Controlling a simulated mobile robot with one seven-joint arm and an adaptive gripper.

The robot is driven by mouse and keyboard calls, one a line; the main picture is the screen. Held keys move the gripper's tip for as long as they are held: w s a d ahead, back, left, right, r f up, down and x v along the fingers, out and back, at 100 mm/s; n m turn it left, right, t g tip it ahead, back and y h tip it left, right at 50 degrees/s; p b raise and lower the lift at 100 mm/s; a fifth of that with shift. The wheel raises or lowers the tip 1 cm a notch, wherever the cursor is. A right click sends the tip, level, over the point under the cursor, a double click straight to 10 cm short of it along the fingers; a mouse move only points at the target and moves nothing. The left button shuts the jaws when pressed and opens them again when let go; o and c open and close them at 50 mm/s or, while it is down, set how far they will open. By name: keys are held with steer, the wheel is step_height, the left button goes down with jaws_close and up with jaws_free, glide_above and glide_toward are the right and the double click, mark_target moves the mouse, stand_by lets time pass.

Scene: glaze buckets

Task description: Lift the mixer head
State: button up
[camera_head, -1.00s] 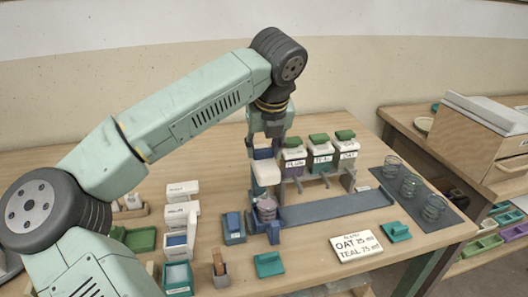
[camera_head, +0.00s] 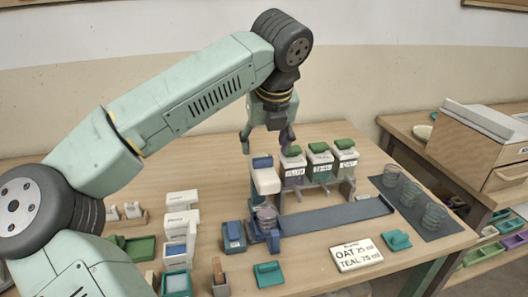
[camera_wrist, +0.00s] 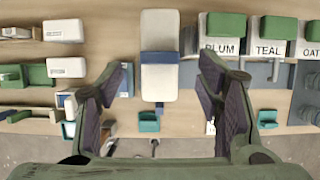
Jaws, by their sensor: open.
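The mixer stands near the middle of the table in the head view. Its cream head (camera_head: 266,182) has a blue part (camera_head: 262,162) on top and sits over a small round grey-purple bowl (camera_head: 266,213) on a blue base. In the wrist view the head (camera_wrist: 159,82) lies between my fingers, with a blue band across it. My gripper (camera_head: 267,143) is open and empty, above the mixer, with its fingers spread apart. In the wrist view my gripper (camera_wrist: 164,75) shows one finger on each side of the head, apart from it.
Three lidded containers marked PLUM (camera_head: 294,171), TEAL (camera_head: 321,167) and OAT (camera_head: 345,164) stand on a rack right of the mixer. A blue rail (camera_head: 335,217) runs right from the mixer. White blocks (camera_head: 182,201) stand to the left. Glass cups (camera_head: 411,194) stand on a dark mat.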

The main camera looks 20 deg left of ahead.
steer(key=v, duration=0.7)
steer(key=shift+r, duration=0.4)
steer(key=shift+s+d+f, duration=0.1)
steer(key=shift+s, duration=0.05)
